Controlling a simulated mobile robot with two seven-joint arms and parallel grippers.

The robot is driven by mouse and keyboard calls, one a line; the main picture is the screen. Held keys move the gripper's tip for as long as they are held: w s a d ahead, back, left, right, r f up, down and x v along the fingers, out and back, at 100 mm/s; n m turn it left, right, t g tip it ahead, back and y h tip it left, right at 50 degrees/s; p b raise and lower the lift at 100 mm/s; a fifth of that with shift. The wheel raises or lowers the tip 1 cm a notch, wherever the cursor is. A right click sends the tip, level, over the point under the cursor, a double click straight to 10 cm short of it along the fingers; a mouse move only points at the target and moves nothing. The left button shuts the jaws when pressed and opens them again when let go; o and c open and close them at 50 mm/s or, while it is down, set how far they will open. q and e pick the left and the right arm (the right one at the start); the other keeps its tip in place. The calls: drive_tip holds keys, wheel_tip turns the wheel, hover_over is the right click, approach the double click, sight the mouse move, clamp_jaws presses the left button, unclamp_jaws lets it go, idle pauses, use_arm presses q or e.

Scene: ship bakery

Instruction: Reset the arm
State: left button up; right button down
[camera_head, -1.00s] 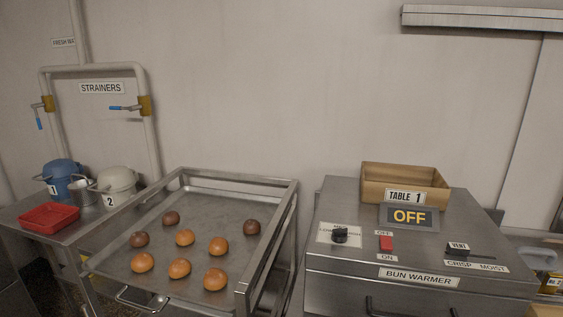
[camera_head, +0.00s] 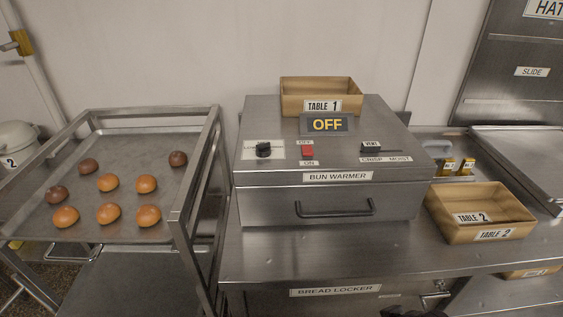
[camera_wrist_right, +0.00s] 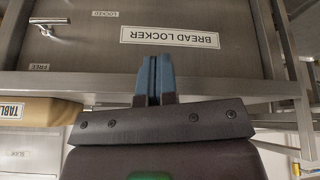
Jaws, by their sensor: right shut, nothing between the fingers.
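My right gripper (camera_wrist_right: 154,80) is in the right wrist view, with its two blue-tipped fingers together and nothing between them. It is in front of the bread locker (camera_wrist_right: 90,60), whose label reads upside down in that view. In the head view a dark part of my right arm shows at the bottom edge, below the bread locker's front (camera_head: 270,303). My left gripper is not in either current view.
A bun warmer (camera_head: 280,190) reading OFF stands on the steel counter, with a TABLE 1 box (camera_head: 320,84) on top. A TABLE 2 box (camera_head: 515,213) is to its right. A tray rack (camera_head: 112,145) with several buns stands left.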

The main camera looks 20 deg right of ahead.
drive_tip(key=w+f+t, duration=0.5)
drive_tip(key=f+t, duration=0.1)
drive_tip(key=f, duration=0.2)
drive_tip(key=shift+w+f+n+t+y, duration=0.25)
drive_tip(key=shift+w+n+t+y, duration=0.05)
drive_tip(key=shift+w+n+t, duration=0.1)
drive_tip(key=shift+a, duration=0.1)
idle(0.6)
